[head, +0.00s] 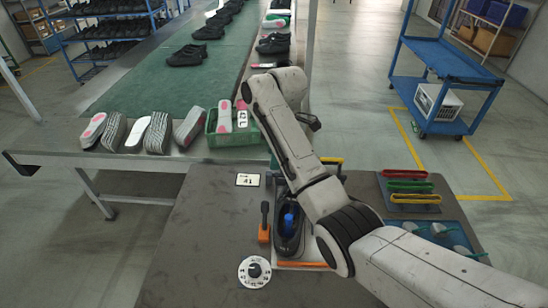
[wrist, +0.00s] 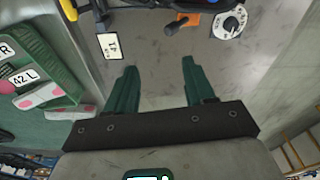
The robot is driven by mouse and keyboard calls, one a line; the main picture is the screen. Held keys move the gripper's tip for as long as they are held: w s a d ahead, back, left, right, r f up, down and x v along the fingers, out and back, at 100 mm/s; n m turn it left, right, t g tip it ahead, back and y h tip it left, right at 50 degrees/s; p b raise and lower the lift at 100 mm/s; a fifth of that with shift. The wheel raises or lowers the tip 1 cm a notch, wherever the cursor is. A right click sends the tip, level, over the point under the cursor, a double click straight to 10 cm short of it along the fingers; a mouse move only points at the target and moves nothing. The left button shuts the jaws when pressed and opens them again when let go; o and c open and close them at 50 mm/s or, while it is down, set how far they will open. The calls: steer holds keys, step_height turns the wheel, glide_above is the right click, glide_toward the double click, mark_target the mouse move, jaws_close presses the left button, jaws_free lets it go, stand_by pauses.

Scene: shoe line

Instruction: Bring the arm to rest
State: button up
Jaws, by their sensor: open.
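My gripper (wrist: 160,64) shows in the wrist view with its two dark green fingers spread apart and nothing between them. It hangs over the edge of the grey workbench (head: 190,250), close to the white 41 card (wrist: 109,46). In the head view my pale arm reaches from the lower right across the bench toward the green crate, and the arm hides the fingers. The 41 card (head: 248,180) lies flat near the bench's far edge.
A dark shoe (head: 290,240) with a blue piece, an orange-based lever (head: 264,234) and a white dial (head: 254,272) are on the bench. A green crate (head: 240,139) with labelled soles stands beyond it. A coloured-bar rack (head: 410,198) is right. The bench's left side is clear.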

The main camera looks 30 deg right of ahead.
stand_by(0.4)
steer(key=s+a+f+m, duration=0.2)
steer(key=s+f, duration=0.1)
steer(key=s, duration=0.1)
steer(key=s+a+f+m+t, duration=0.1)
steer(key=s+a+f+m, duration=0.1)
steer(key=s+f, duration=0.2)
steer(key=s+a+f+m+t, duration=0.1)
steer(key=s+a+f+m, duration=0.1)
steer(key=s+f, duration=0.2)
steer(key=shift+s+a+f, duration=0.1)
steer(key=shift+s+a, duration=0.05)
steer(key=shift+s, duration=0.35)
steer(key=shift+s+a+f, duration=0.1)
steer(key=shift+s+a, duration=0.05)
steer(key=shift+s, duration=0.3)
steer(key=s+r+m+t+h, duration=0.15)
steer(key=s+m, duration=0.55)
steer(key=s, duration=1)
steer(key=s+d+f+g+b, duration=0.1)
steer(key=s+f+g+b, duration=0.1)
steer(key=s+f, duration=0.6)
steer(key=shift+s+d+g, duration=0.3)
steer(key=shift+s+g, duration=0.35)
steer(key=shift+s, duration=0.4)
steer(key=shift+f, duration=0.1)
